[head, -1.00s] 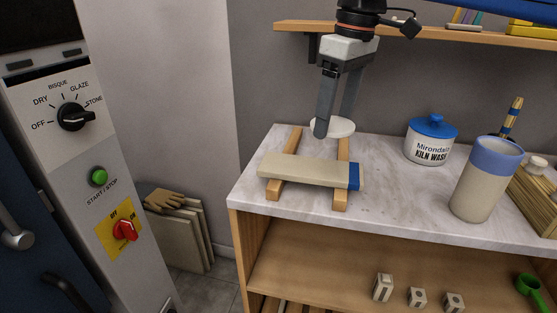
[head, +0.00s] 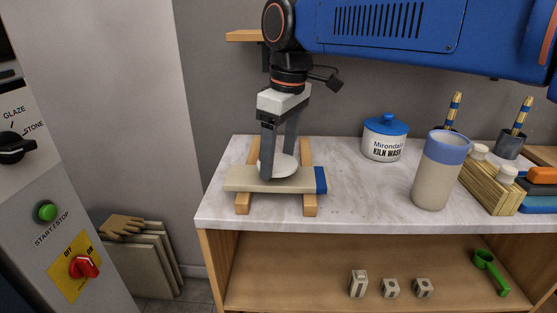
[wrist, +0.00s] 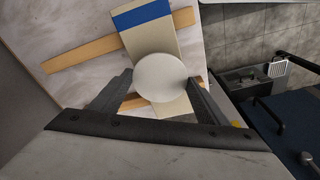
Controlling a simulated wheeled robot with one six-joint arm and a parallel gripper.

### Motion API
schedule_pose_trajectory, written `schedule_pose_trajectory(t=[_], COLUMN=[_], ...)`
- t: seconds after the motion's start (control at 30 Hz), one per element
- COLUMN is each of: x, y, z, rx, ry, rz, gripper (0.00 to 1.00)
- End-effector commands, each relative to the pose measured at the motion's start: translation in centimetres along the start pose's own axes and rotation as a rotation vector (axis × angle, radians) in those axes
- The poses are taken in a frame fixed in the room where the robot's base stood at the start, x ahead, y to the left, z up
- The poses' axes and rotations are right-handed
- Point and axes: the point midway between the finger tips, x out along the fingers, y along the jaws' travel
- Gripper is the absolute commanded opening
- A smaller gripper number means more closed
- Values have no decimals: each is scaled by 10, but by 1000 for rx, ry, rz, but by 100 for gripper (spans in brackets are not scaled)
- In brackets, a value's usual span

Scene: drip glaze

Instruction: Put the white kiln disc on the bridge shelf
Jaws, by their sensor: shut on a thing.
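The white kiln disc (head: 279,167) is in my gripper (head: 275,172), low at the bridge shelf. The bridge shelf (head: 243,178) is a cream slab with a blue right end, lying across two wooden strips (head: 309,203) on the marble top. In the wrist view the round disc (wrist: 160,77) sits between the fingertips (wrist: 160,80) and overlaps the slab (wrist: 155,43), whose blue band points away. My gripper is shut on the disc. One finger hides part of the disc in the head view. I cannot tell whether the disc touches the slab.
To the right on the marble top (head: 350,201) stand a kiln wash jar (head: 384,142) and a tall blue-rimmed cup (head: 438,172). A wooden block rack (head: 490,186) is farther right. A wall shelf (head: 243,36) is behind my arm. The marble left of the cup is clear.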

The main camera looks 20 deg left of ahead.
Motion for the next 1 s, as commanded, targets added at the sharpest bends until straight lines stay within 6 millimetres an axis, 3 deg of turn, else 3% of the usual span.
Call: schedule_pose_trajectory(t=[0.13, 0.47, 0.5, 0.57, 1.0], x=[14, 16, 17, 17, 9], y=[0, 0, 0, 0, 0], z=[2, 2, 2, 2, 2], rx=[0, 0, 0, 0, 0], ry=[0, 1, 0, 1, 1], rz=[0, 0, 0, 0, 1], gripper=[43, 43, 71, 85, 87])
